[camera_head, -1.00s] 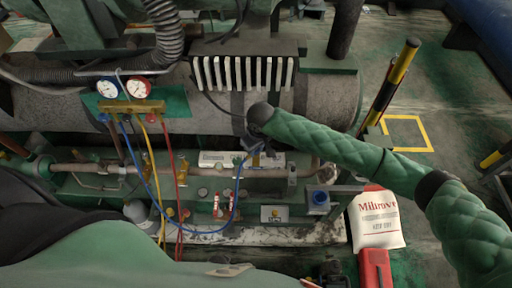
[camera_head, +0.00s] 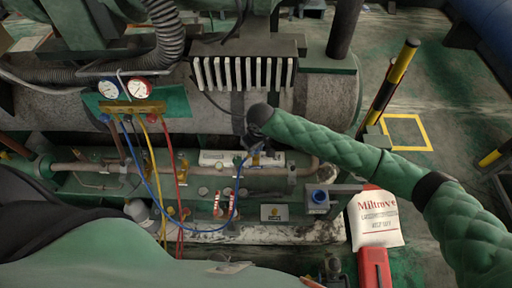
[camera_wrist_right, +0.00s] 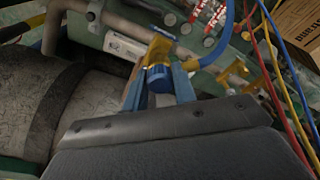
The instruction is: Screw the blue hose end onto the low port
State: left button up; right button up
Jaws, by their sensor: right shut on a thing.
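My right gripper (camera_head: 256,152) is low over the pipe line, below the finned block. In the right wrist view its two blue fingers (camera_wrist_right: 159,88) are shut on the blue hose end (camera_wrist_right: 160,79). A brass fitting (camera_wrist_right: 157,50) stands just beyond the fingers, against the hose end. The blue hose (camera_wrist_right: 212,52) runs off from there to the upper right. In the head view the blue hose (camera_head: 153,178) hangs from the gauge manifold and loops up to the gripper. The low port is not clearly visible, and I cannot tell whether the hose end touches it. My left gripper is out of view.
The manifold with two gauges (camera_head: 122,89) hangs at left, with yellow (camera_head: 163,185) and red (camera_head: 178,180) hoses nearby. Pipes and valves crowd the skid. A white sack (camera_head: 376,220) lies at right. The floor beyond is mostly open, with striped posts (camera_head: 390,85).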

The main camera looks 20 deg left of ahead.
jog(key=shift+p, duration=0.45)
dwell(0.4)
jog(key=shift+f, duration=1)
dwell(1.1)
jog(key=shift+r+m+p, duration=0.1)
jog(key=shift+m+p, duration=1.5)
jog(key=shift+p, duration=0.35)
